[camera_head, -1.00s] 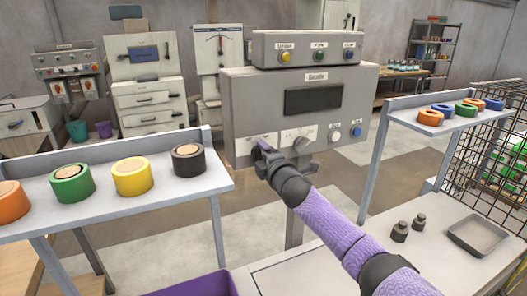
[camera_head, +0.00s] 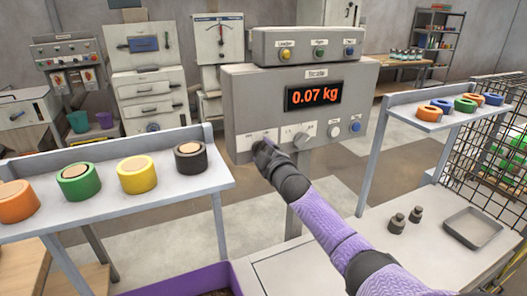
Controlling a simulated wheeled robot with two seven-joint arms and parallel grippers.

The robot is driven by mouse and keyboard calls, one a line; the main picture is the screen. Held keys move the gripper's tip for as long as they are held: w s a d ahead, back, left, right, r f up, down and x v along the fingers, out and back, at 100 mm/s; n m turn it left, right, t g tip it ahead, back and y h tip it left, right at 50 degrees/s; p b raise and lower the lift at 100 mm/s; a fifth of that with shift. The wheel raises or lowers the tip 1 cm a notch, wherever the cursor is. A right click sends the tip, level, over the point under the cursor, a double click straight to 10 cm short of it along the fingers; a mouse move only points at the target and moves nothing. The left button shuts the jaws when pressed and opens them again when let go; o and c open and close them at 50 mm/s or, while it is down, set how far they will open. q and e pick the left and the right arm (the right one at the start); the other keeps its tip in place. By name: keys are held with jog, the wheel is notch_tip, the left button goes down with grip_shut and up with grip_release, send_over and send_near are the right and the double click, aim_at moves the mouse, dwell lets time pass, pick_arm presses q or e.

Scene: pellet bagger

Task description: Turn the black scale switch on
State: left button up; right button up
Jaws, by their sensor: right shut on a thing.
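The scale panel (camera_head: 240,112) is a grey box on a post in the middle of the head view. My right arm, in a purple sleeve, reaches in from the lower right. My left gripper is not in view.
A grey knob (camera_head: 302,141) and white and blue buttons (camera_head: 356,127) sit right of the gripper. A left shelf (camera_head: 110,212) holds orange, green, yellow and black rolls. Small weights and a grey tray (camera_head: 472,228) are on the right table. A right shelf (camera_head: 400,105) holds coloured rings.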

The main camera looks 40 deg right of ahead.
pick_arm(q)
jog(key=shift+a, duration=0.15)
pick_arm(e)
jog(key=shift+f, duration=0.1)
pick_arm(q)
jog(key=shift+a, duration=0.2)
pick_arm(e)
jog(key=o, duration=1.2)
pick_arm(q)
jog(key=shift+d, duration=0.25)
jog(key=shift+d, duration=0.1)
pick_arm(e)
jog(key=shift+s, duration=0.1)
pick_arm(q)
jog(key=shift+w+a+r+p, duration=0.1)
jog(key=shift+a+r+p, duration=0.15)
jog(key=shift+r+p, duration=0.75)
pick_arm(e)
jog(key=v, duration=0.9)
jog(key=shift+s, duration=0.35)
